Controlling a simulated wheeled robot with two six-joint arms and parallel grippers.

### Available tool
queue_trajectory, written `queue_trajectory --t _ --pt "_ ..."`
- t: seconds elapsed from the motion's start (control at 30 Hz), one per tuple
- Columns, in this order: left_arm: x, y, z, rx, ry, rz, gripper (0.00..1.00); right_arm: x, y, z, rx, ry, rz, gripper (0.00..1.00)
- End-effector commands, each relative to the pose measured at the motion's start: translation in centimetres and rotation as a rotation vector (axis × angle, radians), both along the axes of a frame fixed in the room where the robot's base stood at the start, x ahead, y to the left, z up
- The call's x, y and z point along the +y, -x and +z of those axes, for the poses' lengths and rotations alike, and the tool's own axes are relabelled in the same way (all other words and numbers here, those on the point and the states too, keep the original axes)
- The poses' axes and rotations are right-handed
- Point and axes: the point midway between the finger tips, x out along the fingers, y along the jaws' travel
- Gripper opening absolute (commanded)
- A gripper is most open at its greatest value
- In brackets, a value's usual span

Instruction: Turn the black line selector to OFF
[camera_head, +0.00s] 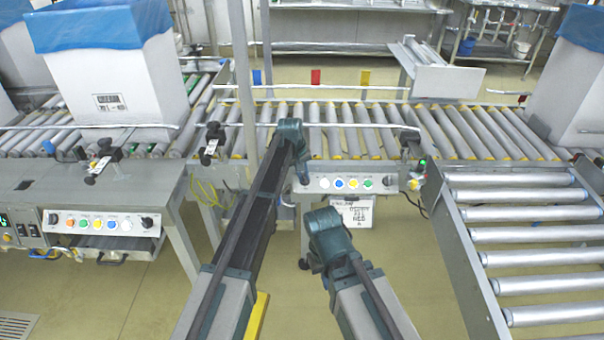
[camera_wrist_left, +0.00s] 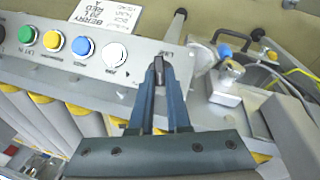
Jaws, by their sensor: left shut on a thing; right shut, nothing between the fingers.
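The control panel (camera_head: 345,184) is a grey strip on the front of the middle conveyor, with white, blue, yellow and green buttons. My left gripper (camera_head: 303,180) is at its left end. In the left wrist view my left gripper (camera_wrist_left: 158,76) is shut on the black line selector (camera_wrist_left: 158,66), beside the white button (camera_wrist_left: 115,55). Only a small dark part of the selector shows between the fingertips, so its pointing direction is not readable. My right gripper (camera_head: 306,264) is shut and empty, below the panel and away from it.
A white paper label (camera_head: 358,212) hangs under the panel. A second button panel (camera_head: 105,222) is at the left. A white box with blue liner (camera_head: 115,75) stands on the left conveyor. A roller conveyor (camera_head: 530,235) fills the right side. Floor is open below the panel.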

Motion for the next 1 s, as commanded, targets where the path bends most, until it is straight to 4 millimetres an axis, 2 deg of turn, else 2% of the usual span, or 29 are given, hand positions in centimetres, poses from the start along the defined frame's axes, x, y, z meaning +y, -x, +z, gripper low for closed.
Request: queue_trajectory --t 0.4,1.0 --pt "-0.50 -0.03 0.00 0.002 -0.169 -0.192 0.00 0.00 0.00 0.39 0.000 0.000 0.000 0.00" --pt "-0.61 0.06 0.02 0.004 -0.217 -0.247 0.00 0.00 0.00 0.44 0.000 0.000 0.000 0.00"
